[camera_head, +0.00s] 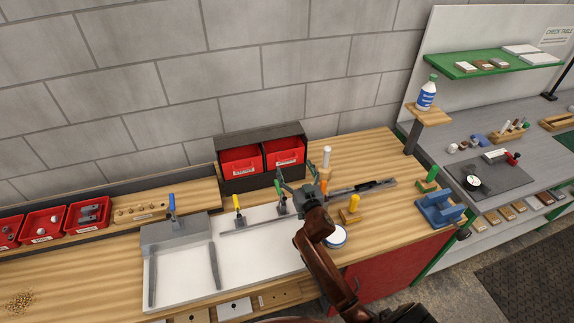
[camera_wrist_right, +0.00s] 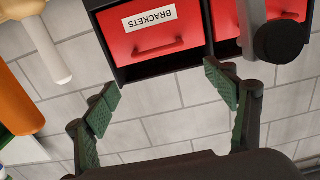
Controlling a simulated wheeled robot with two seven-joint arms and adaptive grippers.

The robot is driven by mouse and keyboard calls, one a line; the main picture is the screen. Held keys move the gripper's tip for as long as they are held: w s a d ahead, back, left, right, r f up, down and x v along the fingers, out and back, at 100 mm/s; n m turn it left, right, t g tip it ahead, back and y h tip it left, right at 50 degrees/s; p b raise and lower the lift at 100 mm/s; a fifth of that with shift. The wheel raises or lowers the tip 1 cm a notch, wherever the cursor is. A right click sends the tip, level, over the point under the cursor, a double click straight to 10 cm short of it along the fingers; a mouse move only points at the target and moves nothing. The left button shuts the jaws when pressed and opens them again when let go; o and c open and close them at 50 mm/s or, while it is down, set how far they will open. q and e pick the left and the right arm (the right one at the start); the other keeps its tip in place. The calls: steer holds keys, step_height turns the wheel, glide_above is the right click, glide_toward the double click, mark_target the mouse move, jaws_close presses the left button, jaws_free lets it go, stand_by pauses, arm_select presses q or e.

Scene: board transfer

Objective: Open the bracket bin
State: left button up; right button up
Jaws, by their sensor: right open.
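The bracket bin is a red drawer (camera_wrist_right: 150,28) with a white label reading BRACKETS, upside down in the right wrist view, and a red bar handle (camera_wrist_right: 158,47). It is the right one of two red drawers (camera_head: 285,152) in a dark cabinet (camera_head: 231,186) against the wall in the head view. Its front looks flush with the cabinet, so it appears closed. My right gripper (camera_head: 296,178) is open and empty in front of the cabinet. Its green-padded fingers (camera_wrist_right: 165,95) are spread, with the handle beyond them and apart from them. My left gripper is out of view.
The other red drawer (camera_head: 241,160) is to the left. A wooden tool with a pale tip (camera_head: 326,157) and an orange handle (camera_head: 323,186) stand close to my right gripper. Clamps with yellow (camera_head: 237,202) and green (camera_head: 279,188) handles stand in front of the cabinet.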

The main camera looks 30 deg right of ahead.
mark_target(289, 162)
steer(key=shift+w+d+f+b, duration=0.35)
steer(key=shift+w+b, duration=0.3)
steer(key=shift+w, duration=0.55)
steer(key=shift+w+d+f+b, duration=0.3)
steer(key=shift+w+b, duration=0.4)
steer(key=shift+w, duration=0.55)
steer(key=shift+w+d+f+b, duration=0.2)
steer(key=shift+w+f+b, duration=0.35)
steer(key=shift+w, duration=0.65)
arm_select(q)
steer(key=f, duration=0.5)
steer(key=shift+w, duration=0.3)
arm_select(e)
steer(key=shift+r, duration=0.2)
steer(key=shift+c, duration=0.3)
steer(key=c, duration=0.8)
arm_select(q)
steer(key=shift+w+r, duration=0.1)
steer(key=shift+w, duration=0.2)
arm_select(e)
steer(key=c, duration=0.8)
